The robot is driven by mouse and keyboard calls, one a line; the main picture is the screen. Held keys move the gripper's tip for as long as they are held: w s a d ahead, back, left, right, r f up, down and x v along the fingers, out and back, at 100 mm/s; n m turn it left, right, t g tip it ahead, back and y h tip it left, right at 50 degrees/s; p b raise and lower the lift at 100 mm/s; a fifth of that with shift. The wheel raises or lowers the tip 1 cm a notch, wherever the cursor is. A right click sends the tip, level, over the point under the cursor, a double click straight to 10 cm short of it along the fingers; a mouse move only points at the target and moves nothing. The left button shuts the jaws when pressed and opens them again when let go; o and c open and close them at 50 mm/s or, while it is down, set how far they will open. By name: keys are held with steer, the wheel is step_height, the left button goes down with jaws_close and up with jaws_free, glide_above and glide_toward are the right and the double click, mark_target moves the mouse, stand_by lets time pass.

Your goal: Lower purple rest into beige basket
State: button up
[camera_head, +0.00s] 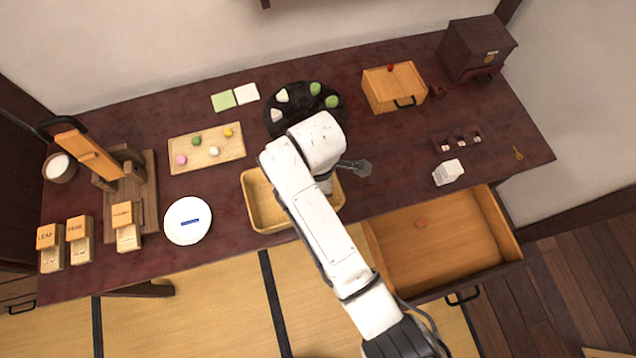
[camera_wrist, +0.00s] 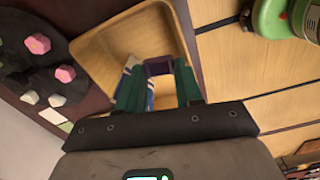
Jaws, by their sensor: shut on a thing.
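The purple rest (camera_wrist: 158,66) is a small block between the fingertips of my gripper (camera_wrist: 158,73) in the wrist view. The gripper is shut on it and holds it over the beige basket (camera_wrist: 176,22). I cannot tell how far above the basket floor it is. In the head view the basket (camera_head: 262,210) stands at the table's front edge, partly covered by my arm, which hides the purple rest. A blue and white item (camera_wrist: 128,66) shows beside the left finger in the wrist view, apparently inside the basket.
A dark plate (camera_head: 300,88) with several sweets lies behind the basket. A white plate (camera_head: 188,236) and a wooden tray (camera_head: 222,160) are to its left. An open drawer (camera_head: 430,255) juts out on the right.

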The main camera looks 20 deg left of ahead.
steer(key=shift+f, duration=0.1)
steer(key=shift+f+b, duration=2.25)
steer(key=shift+f, duration=1.45)
steer(key=shift+f, duration=0.2)
steer(key=o, duration=1.1)
step_height(320, 180, up, 11)
steer(key=shift+f+b, duration=0.1)
steer(key=shift+b, duration=0.2)
